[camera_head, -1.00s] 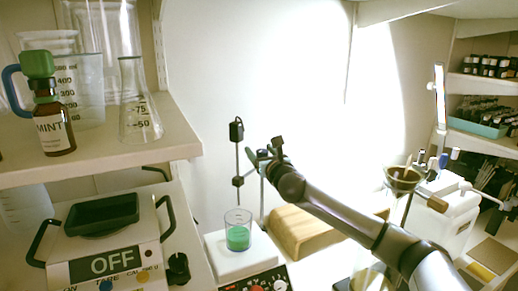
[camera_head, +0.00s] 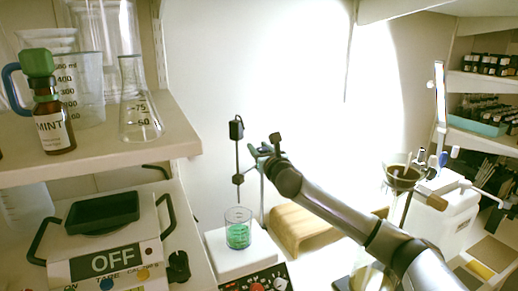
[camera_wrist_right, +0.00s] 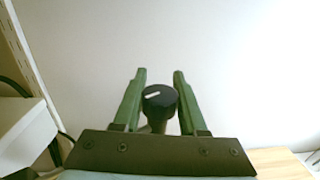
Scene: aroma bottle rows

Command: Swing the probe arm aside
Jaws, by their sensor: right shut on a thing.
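The probe arm (camera_head: 238,155) is a thin dark rod with a black block at its top and a small black clamp lower down. It hangs just above a small beaker (camera_head: 238,236) of green liquid on a white stirrer plate (camera_head: 240,262). My right gripper (camera_head: 263,153) is beside the rod, at the top of the upright stand post (camera_head: 262,195). What lies behind the knob is hidden. My left gripper is not in view.
A wooden block (camera_head: 298,228) lies right of the stirrer. A scale (camera_head: 112,262) reading OFF stands at left, below a shelf (camera_head: 150,148) with a mint bottle (camera_head: 52,125) and glassware. A funnel (camera_head: 402,175) stands at right, close to my right arm.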

